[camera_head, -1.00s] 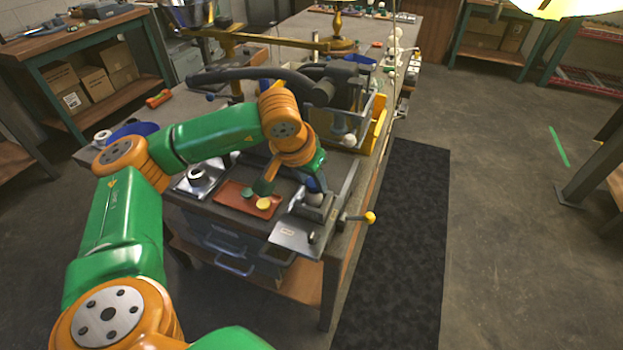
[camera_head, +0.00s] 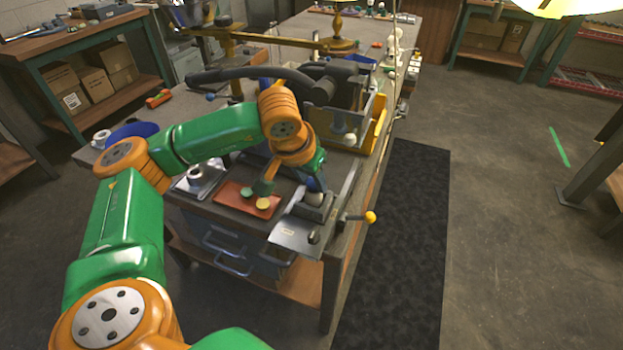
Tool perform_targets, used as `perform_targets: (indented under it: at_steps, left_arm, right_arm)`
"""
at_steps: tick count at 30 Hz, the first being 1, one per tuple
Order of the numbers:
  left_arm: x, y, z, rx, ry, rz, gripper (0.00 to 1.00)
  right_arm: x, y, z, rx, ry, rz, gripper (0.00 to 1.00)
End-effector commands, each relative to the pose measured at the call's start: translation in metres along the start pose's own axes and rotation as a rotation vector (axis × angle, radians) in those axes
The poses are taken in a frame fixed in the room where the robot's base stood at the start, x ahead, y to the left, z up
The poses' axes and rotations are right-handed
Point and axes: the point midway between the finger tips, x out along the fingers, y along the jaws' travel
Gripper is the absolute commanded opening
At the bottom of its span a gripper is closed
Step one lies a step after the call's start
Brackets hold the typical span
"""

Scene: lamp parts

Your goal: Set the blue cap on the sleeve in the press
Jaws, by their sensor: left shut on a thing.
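My left gripper (camera_head: 316,187) reaches down over the small press (camera_head: 306,222) at the near corner of the workbench. It is shut on a small blue piece, which looks like the blue cap (camera_head: 315,184); the wrist and fingers hide much of it. The pale top of the sleeve (camera_head: 313,198) shows in the press just below the gripper. I cannot tell whether cap and sleeve touch. My right gripper is not in view.
A reddish tray (camera_head: 232,190) with a green cap (camera_head: 246,191) and a yellow cap (camera_head: 263,203) lies left of the press. A yellow-knobbed handle (camera_head: 370,217) sticks out at the press's right. A larger machine (camera_head: 340,110) stands behind the wrist.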

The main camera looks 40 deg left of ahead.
Motion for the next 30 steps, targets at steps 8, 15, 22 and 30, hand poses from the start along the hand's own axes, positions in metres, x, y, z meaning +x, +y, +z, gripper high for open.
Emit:
perform_targets:
  at_steps: [8,15,22,30]
  left_arm:
    - [-0.004,0.000,-0.002,0.000,-0.001,0.000,0.00]
    - [-0.004,0.000,-0.002,0.000,0.000,0.000,0.65]
    - [-0.004,0.000,-0.002,0.000,0.000,0.000,0.75]
    - [-0.033,0.000,-0.002,0.000,0.006,0.002,0.75]
  right_arm:
    - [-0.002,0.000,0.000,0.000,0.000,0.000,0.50]
    - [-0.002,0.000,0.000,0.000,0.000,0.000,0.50]
    - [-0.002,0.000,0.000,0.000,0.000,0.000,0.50]
    - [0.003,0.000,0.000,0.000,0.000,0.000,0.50]
